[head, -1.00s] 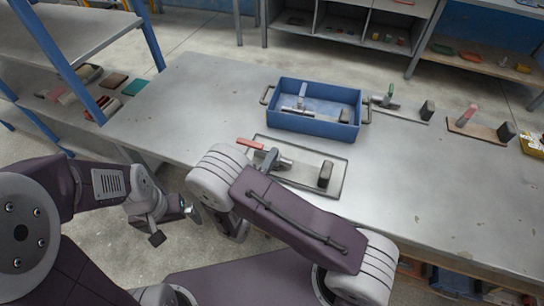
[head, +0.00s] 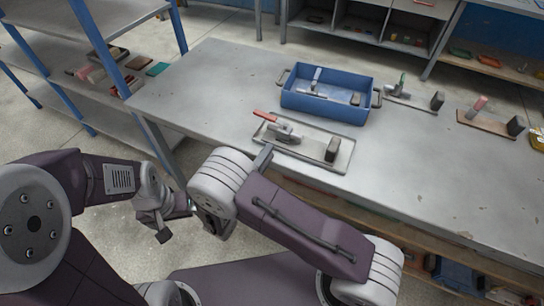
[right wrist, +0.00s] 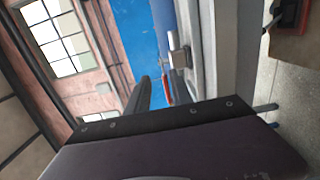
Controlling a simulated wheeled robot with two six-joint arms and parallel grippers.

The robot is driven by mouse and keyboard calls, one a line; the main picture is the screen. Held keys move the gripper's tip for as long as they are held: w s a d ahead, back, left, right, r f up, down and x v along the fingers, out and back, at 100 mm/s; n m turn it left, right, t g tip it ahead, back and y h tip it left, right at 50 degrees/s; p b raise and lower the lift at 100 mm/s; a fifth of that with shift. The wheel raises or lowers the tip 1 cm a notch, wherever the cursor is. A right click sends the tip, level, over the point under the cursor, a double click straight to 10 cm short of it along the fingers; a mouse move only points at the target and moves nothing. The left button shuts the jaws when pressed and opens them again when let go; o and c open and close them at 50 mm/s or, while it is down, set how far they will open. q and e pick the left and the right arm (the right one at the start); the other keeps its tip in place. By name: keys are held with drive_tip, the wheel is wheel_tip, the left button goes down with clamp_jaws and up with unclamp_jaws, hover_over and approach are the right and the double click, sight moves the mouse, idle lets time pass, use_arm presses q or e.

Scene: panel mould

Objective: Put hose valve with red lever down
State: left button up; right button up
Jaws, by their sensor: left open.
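The hose valve with the red lever (head: 285,134) is a grey metal fitting. It lies on the shallow grey tray (head: 305,154) on the near side of the table, its red lever pointing left. In the right wrist view its metal body (right wrist: 178,58) and red lever (right wrist: 167,90) show beyond a dark finger. My right gripper (head: 263,157) is mostly hidden behind my forearm; a grey finger shows at the tray's near left edge, apart from the valve. Its jaw opening is unclear. My left gripper (head: 178,213) is open and empty, off the table's near side.
A dark block (head: 333,149) stands on the tray's right end. A blue bin (head: 325,107) with fittings stands behind. A green-lever valve (head: 399,87) and a red-handled piece on a brown board (head: 479,105) lie to the right. The table's left part is clear. A shelf rack (head: 120,70) stands left.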

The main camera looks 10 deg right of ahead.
drive_tip(key=s+d+m+g+h, duration=0.1)
drive_tip(key=s+d+m+g, duration=0.1)
drive_tip(key=s+d+g, duration=0.4)
drive_tip(key=s+d+m+g+h, duration=0.1)
drive_tip(key=s+d+m+g, duration=0.1)
drive_tip(key=d+g, duration=0.4)
drive_tip(key=s+d+f+m+g+y, duration=0.25)
drive_tip(key=s+m+g+y, duration=0.2)
drive_tip(key=s+y, duration=0.4)
drive_tip(key=a+t+y, duration=0.1)
drive_tip(key=a+m+t+y, duration=0.1)
drive_tip(key=a+y, duration=0.1)
drive_tip(key=a+r+m+t+y, duration=0.1)
drive_tip(key=shift+w+a+r+t+y, duration=0.1)
drive_tip(key=shift+w+a+t+y, duration=0.05)
drive_tip(key=shift+w+t+y, duration=0.15)
